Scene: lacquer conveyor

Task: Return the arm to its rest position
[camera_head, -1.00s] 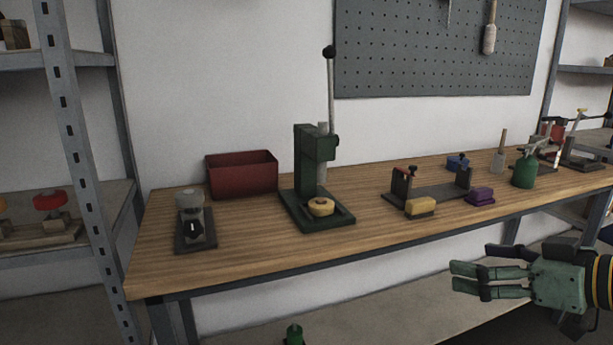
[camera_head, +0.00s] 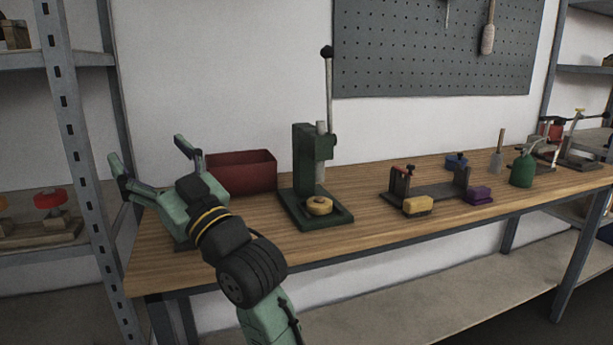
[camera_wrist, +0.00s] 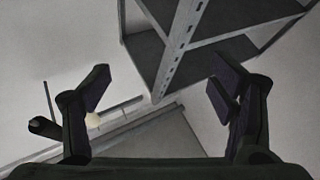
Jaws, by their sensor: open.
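My gripper (camera_head: 150,162) is raised over the left end of the workbench (camera_head: 350,232) in the head view, its fingers pointing up and to the left. The fingers are spread wide and nothing is between them. In the wrist view my gripper (camera_wrist: 160,92) also shows open and empty, with a grey shelf unit (camera_wrist: 215,35) and pale wall beyond the fingers.
A red bin (camera_head: 245,172), a green lever press (camera_head: 308,170) with a yellow round piece (camera_head: 319,206), a yellow block (camera_head: 418,206) and a purple block (camera_head: 478,195) stand on the bench. A metal shelf (camera_head: 70,130) stands close left of my gripper.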

